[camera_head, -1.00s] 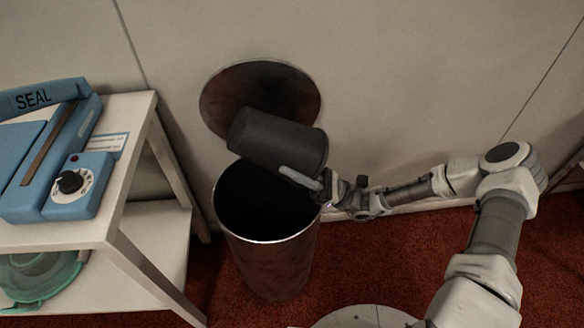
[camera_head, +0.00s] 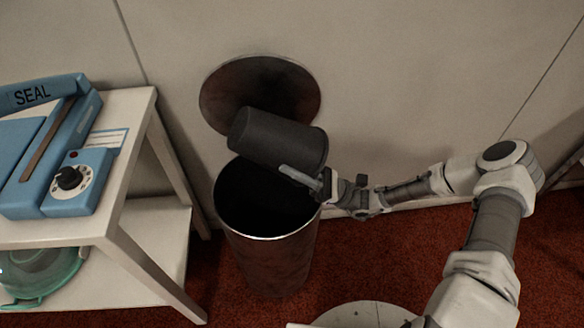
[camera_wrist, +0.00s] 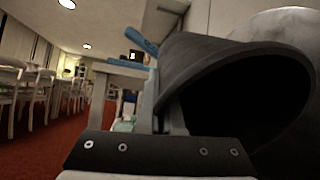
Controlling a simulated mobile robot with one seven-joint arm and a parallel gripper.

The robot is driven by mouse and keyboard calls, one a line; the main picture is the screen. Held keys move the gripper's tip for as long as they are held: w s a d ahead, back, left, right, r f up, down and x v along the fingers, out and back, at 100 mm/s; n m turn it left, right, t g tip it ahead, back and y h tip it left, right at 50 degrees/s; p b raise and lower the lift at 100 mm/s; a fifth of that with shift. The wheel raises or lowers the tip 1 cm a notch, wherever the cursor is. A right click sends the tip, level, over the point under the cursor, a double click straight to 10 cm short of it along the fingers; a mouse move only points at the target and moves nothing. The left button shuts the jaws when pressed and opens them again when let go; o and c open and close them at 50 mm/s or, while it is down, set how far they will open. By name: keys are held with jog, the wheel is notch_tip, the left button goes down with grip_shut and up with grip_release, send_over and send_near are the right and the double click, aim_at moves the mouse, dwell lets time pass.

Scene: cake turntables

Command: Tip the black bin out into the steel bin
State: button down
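The black bin (camera_head: 275,140) is tipped on its side above the steel bin (camera_head: 270,255), over the back of its opening. Its narrow closed end points left and its wide end points right and slightly down toward my arm. My gripper (camera_head: 305,180) is shut on the black bin's wall at the wide end, with one pale finger along the outside. In the wrist view the black bin's rim (camera_wrist: 225,75) and dark mouth show at the right. The steel bin stands upright and open; its inside is too dark to make out. No contents show falling.
A round dark lid (camera_head: 260,80) stands upright behind the steel bin, against the pale wall. A white side table (camera_head: 125,215) at the left holds a blue sealing machine (camera_head: 75,180), with a teal item (camera_head: 45,275) on its lower shelf. Red carpet is free at the right.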

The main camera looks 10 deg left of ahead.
jog(key=shift+r+p, duration=2.65)
jog(key=shift+r, duration=0.4)
jog(key=shift+f, duration=0.1)
